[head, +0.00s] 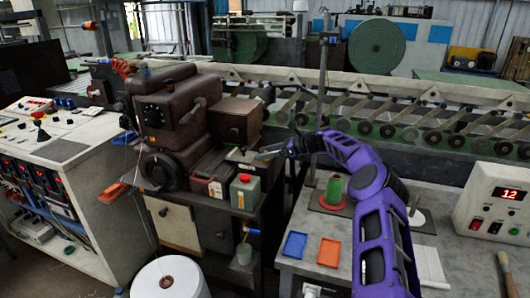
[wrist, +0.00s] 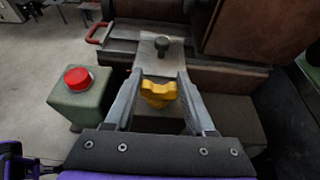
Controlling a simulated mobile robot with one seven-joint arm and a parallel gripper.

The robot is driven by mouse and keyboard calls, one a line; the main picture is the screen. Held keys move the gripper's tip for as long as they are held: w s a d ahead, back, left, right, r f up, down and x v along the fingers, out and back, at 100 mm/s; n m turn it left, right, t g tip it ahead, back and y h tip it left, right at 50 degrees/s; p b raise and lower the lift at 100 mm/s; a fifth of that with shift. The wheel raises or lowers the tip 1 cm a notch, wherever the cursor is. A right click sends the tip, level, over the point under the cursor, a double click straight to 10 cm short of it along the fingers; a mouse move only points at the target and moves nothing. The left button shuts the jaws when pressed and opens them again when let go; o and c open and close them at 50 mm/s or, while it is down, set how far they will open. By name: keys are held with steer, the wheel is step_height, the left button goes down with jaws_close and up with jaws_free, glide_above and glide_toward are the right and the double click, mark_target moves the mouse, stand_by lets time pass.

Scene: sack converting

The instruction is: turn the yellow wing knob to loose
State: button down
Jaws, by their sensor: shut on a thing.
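The yellow wing knob (wrist: 158,94) sits between the two fingers of my gripper (wrist: 161,76) in the wrist view. The fingers are shut on it, one on each side. In the head view my gripper (head: 270,154) reaches left over the machine bench; the knob cannot be made out there. Beyond the knob is a pale metal plate (wrist: 150,52) with a dark round knob (wrist: 162,43) on it. Any mark for loose or tight is not visible.
The brown machine (head: 178,105) rises behind and left. A blue tray (head: 294,245) and an orange tray (head: 329,252) lie on the right table.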

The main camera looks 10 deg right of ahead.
steer(key=shift+a+f, duration=0.1)
steer(key=shift+c, duration=1.2)
jaws_free()
steer(key=v, duration=1.7)
steer(key=shift+s, duration=0.2)
